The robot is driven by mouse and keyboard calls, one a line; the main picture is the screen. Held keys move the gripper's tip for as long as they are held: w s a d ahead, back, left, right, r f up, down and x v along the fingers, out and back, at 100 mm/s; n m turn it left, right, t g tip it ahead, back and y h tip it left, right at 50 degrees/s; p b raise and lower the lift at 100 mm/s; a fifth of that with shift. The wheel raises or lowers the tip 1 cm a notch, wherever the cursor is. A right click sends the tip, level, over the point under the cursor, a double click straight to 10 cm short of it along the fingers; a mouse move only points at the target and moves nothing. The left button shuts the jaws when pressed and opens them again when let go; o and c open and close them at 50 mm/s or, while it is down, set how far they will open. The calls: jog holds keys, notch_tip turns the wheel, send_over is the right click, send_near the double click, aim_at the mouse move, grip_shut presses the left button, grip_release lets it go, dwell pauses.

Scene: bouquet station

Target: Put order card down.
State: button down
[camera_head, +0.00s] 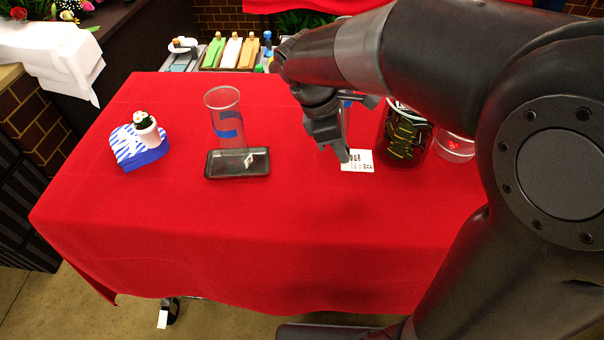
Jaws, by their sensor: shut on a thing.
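The order card (359,162) is a small white card with dark print, right of the middle of the red-covered table. My gripper (343,156) points down at the card's left edge and is shut on it. The card looks close to the cloth and about level; I cannot tell whether it touches the cloth. My arm hides part of the table's right side.
A black tray (222,169) with a small white tag stands before a clear vase (223,105). A blue-and-white box (143,156) bears a small potted plant (147,126). A dark jar (400,140) and a clear glass (452,150) stand right. The front cloth (270,240) is clear.

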send_over(301, 183)
jog(key=a, duration=0.1)
notch_tip(301, 183, down, 6)
jog(key=shift+a+r, duration=0.15)
jog(key=shift+a, duration=0.1)
jog(key=shift+f, duration=2.05)
jog(key=shift+f, duration=0.15)
jog(key=c, duration=1.4)
grip_release()
